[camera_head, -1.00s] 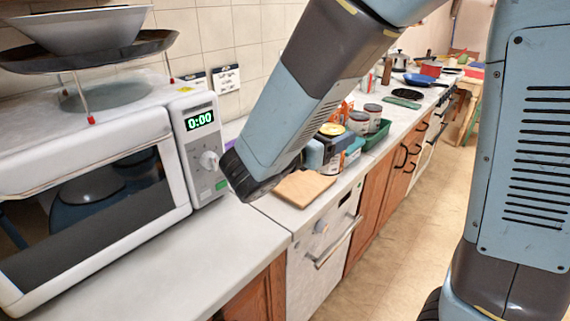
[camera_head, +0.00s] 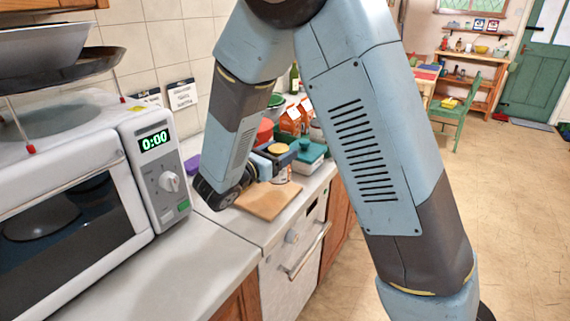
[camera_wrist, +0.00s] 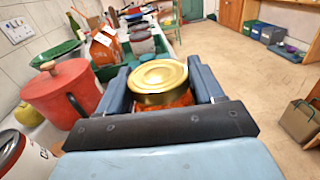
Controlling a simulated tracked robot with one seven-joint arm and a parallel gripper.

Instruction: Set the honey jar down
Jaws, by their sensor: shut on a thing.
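The honey jar (camera_wrist: 160,78) has a gold lid and orange contents; it stands upright between the two blue fingers of my gripper (camera_wrist: 163,88) in the wrist view. My gripper is shut on it. In the head view the jar's gold lid (camera_head: 278,148) shows between the fingers of my gripper (camera_head: 275,157), over the counter just behind a wooden board (camera_head: 267,201). The jar's base is mostly hidden, so I cannot tell whether it touches the counter.
A red pot with a lid (camera_wrist: 65,90) stands left of my gripper in the wrist view. A green tray (camera_wrist: 108,72), orange cartons (camera_head: 291,120) and cans crowd the counter beyond. The microwave (camera_head: 70,190) stands at the left. The worktop in front of the board is clear.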

